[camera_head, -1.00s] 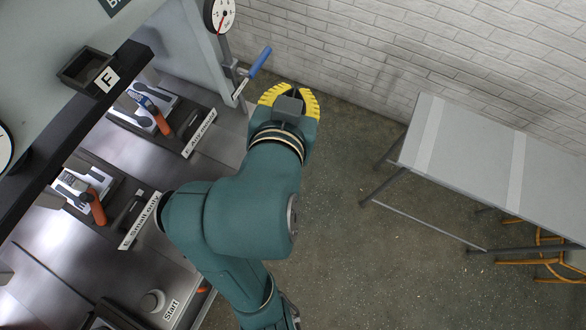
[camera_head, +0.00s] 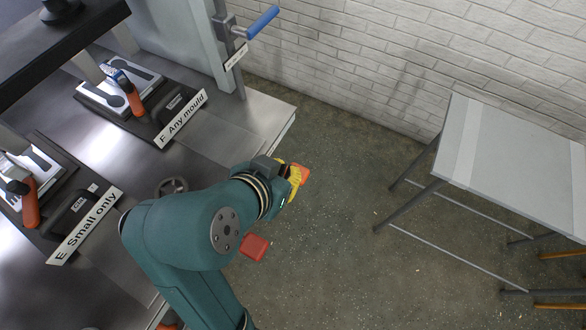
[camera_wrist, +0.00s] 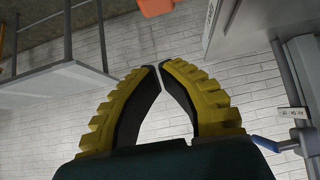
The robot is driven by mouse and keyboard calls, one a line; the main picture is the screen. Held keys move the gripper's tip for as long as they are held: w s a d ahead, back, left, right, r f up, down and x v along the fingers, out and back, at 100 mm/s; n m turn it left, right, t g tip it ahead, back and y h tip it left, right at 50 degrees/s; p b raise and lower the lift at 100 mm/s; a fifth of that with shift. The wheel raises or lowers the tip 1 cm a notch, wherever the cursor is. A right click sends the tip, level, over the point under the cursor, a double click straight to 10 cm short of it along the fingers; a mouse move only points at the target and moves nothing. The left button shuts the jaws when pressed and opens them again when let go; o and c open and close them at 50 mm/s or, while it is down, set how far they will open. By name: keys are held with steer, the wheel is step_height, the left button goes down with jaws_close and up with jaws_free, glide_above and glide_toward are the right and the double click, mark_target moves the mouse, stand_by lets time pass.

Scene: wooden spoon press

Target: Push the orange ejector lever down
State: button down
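My gripper (camera_head: 298,178) points right, out past the front edge of the press in the head view. Its yellow fingers show in the wrist view (camera_wrist: 158,67) with tips drawn together and nothing between them. An orange-red block-shaped end (camera_head: 304,173) shows just at the fingertips in the head view. A second one (camera_head: 254,247) shows beside my forearm. An orange piece (camera_wrist: 155,6) also shows beyond the fingertips at the top of the wrist view, apart from them. I cannot tell which is the ejector lever; the shafts are hidden.
Stations F (camera_head: 182,119) and E (camera_head: 85,226) hold moulds with orange handles (camera_head: 134,102) on the metal press table (camera_head: 225,130). A blue-handled lever (camera_head: 262,21) stands at the back. A grey table (camera_head: 510,160) stands right; open floor lies between.

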steer(key=b, duration=0.4)
glide_above(300, 169)
steer(key=s, duration=0.2)
steer(key=f, duration=0.7)
steer(key=shift+w, duration=0.25)
step_height(300, 169, down, 3)
steer(key=shift+r+b, duration=0.1)
steer(key=shift+b, duration=0.8)
steer(key=shift+f, duration=0.4)
